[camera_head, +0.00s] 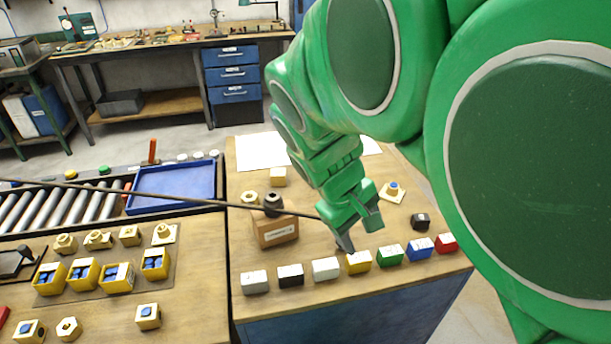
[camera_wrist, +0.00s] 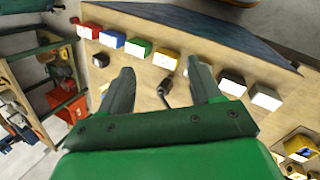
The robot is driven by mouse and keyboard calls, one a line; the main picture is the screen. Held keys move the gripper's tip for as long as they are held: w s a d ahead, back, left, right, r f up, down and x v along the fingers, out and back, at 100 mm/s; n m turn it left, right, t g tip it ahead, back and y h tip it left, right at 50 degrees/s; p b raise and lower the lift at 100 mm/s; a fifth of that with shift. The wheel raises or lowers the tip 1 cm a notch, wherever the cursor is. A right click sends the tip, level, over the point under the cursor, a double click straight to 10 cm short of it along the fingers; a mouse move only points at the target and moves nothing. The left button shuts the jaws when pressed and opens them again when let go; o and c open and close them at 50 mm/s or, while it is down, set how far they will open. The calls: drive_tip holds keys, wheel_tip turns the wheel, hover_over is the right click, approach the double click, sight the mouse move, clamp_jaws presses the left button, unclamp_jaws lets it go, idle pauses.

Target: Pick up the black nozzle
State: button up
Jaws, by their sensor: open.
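My gripper (camera_wrist: 162,82) is open, its two dark fingers spread, low over the bench and close to the row of coloured blocks. In the wrist view a small dark piece, seemingly the black nozzle (camera_wrist: 164,90), shows between the fingers with a thin bent stem, not visibly gripped. In the head view my gripper (camera_head: 357,230) is just behind the yellow block (camera_head: 358,263), and the nozzle cannot be made out there. A black round part with a hole (camera_head: 272,201) stands on a labelled brown box (camera_head: 276,232) to the left.
White, black, green, blue and red blocks line the bench's front edge beside the yellow one. A black cube (camera_head: 420,221) sits to the right. A thin dark line (camera_head: 160,195) runs from the left towards my gripper. A blue tray (camera_head: 173,188) lies at the left.

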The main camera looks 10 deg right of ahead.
drive_tip(key=w+a+f+n+h, duration=0.1)
drive_tip(key=w+f+n+h, duration=0.2)
drive_tip(key=w+f+n, duration=0.1)
drive_tip(key=w+a+f+n+h, duration=0.1)
drive_tip(key=w+f+n+h, duration=0.2)
drive_tip(key=w+f+n, duration=0.1)
drive_tip(key=w+a+f+n+h, duration=0.1)
drive_tip(key=w+f+n+h, duration=0.2)
drive_tip(key=w+f+n, duration=0.2)
drive_tip(key=shift+f, duration=0.35)
drive_tip(key=shift+n, duration=0.3)
drive_tip(key=shift+w+x, duration=0.2)
drive_tip(key=shift+x, duration=3.65)
drive_tip(key=shift+r, duration=0.1)
drive_tip(key=c, duration=1.1)
drive_tip(key=shift+r, duration=0.1)
drive_tip(key=shift+c, duration=0.2)
